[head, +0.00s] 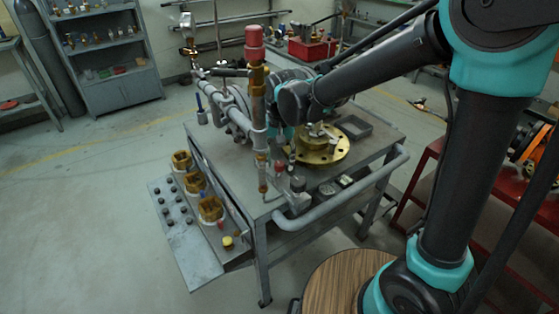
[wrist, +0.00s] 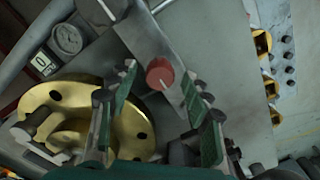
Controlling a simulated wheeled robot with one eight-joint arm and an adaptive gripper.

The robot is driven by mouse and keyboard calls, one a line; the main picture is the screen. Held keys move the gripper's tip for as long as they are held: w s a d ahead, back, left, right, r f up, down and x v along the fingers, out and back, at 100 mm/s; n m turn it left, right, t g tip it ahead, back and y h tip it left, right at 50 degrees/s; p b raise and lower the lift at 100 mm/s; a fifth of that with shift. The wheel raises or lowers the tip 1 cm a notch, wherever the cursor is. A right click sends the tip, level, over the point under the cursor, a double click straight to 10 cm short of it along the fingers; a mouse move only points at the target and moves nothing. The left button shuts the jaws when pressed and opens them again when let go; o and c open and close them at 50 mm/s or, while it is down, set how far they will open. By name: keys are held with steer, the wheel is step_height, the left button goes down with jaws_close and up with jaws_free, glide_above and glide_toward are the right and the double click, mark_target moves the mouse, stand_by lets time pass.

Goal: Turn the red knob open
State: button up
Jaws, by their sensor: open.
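In the wrist view, a round red knob (wrist: 160,75) with a pale pointer line sits over a grey plate. My gripper (wrist: 163,88) is open, with one dark, green-padded finger on each side of the knob in the picture. Neither finger visibly touches the knob, and I cannot tell the depth gap. In the head view, my arm reaches over the grey workbench (head: 225,165) and its links hide most of the gripper. A small red part (head: 279,166) shows near the bench's front; I cannot tell for sure that it is the same knob.
A brass flange (head: 325,155) stands close to the gripper and also shows in the wrist view (wrist: 75,95). A tall pipe with a red cap (head: 254,38) rises beside my arm. A grey tube rail (head: 345,197) borders the bench. Brass fittings (head: 210,210) stand at the left edge.

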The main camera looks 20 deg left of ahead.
steer(key=shift+c, duration=0.3)
jaws_close()
steer(key=shift+n, duration=0.3)
steer(key=n, duration=0.3)
steer(key=shift+n, duration=0.4)
steer(key=n, duration=1.3)
steer(key=shift+n, duration=0.3)
